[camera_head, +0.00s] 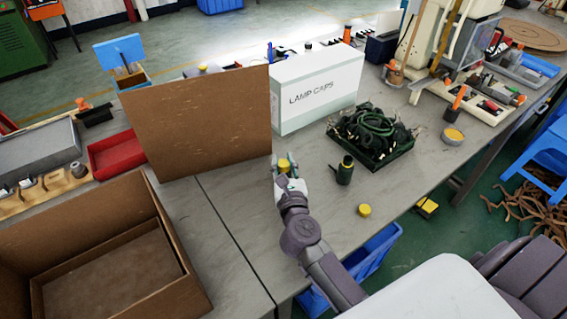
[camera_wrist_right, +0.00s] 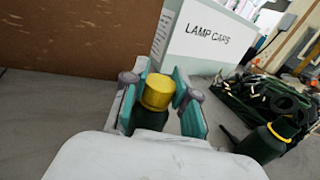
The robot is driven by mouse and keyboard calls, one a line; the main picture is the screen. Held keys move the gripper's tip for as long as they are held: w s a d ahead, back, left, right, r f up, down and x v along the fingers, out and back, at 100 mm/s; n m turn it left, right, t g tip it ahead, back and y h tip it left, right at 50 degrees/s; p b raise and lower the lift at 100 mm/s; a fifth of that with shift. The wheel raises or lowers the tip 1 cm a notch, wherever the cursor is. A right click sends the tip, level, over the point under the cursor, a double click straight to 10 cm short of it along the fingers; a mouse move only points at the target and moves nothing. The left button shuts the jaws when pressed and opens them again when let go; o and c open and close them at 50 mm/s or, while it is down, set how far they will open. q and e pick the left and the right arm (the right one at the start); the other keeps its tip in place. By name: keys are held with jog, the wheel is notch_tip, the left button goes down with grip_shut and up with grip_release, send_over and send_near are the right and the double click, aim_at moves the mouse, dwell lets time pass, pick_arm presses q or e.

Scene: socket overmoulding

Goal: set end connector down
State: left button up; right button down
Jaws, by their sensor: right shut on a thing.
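My right gripper (camera_head: 281,170) is shut on an end connector, a dark green piece with a yellow top (camera_head: 284,164). In the right wrist view the end connector (camera_wrist_right: 157,92) stands upright between the two teal-padded fingers of the gripper (camera_wrist_right: 160,100). Its lower part is hidden behind the gripper body, so I cannot tell whether it touches the table (camera_head: 235,215). A second dark green connector (camera_head: 345,171) stands to the right on the table; in the wrist view it (camera_wrist_right: 266,142) shows a yellow ring. My left gripper is not in view.
A white LAMP CAPS box (camera_head: 318,88) and an upright brown board (camera_head: 205,120) stand behind the gripper. A tray of dark green cables (camera_head: 372,138) is to the right. A yellow round piece (camera_head: 364,210) lies near the front edge. An open brown box (camera_head: 95,225) is at left.

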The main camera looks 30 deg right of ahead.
jog(key=c, duration=0.9)
grip_release()
jog(key=shift+f, duration=0.1)
